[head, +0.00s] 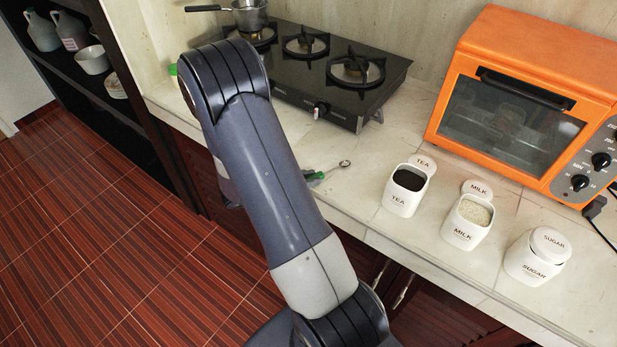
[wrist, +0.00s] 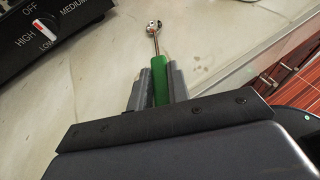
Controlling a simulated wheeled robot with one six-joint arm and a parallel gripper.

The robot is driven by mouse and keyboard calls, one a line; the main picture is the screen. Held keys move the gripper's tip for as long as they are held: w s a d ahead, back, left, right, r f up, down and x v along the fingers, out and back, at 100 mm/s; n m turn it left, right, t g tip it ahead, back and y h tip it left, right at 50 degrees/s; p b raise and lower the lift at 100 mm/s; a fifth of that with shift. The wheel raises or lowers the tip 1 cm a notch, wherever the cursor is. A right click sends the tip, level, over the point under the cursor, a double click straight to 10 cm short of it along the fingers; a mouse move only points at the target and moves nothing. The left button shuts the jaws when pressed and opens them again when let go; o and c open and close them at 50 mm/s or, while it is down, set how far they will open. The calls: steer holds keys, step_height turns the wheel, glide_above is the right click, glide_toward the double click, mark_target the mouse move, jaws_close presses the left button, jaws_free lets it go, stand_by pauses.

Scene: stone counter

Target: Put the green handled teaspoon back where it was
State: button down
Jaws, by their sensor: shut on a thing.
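The green handled teaspoon (head: 331,171) shows beside my arm in the head view, over the counter left of the tea canister. Its metal bowl points to the right. In the wrist view my gripper (wrist: 159,74) is shut on the green handle of the teaspoon (wrist: 160,85), with a finger on each side. The metal stem and bowl extend forward past the fingertips. The spoon is low over the counter; I cannot tell whether it touches it.
Open tea (head: 401,196) and milk (head: 466,229) canisters and a lidded sugar canister (head: 531,263) stand along the counter (head: 365,165). A black gas stove (head: 310,75) holding a pot (head: 250,15) and an orange oven (head: 520,100) stand behind. The counter's front edge is close.

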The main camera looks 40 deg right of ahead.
steer(key=c, duration=1.3)
jaws_free()
steer(key=shift+f, duration=0.1)
steer(key=shift+o, duration=0.2)
steer(key=shift+a, duration=0.15)
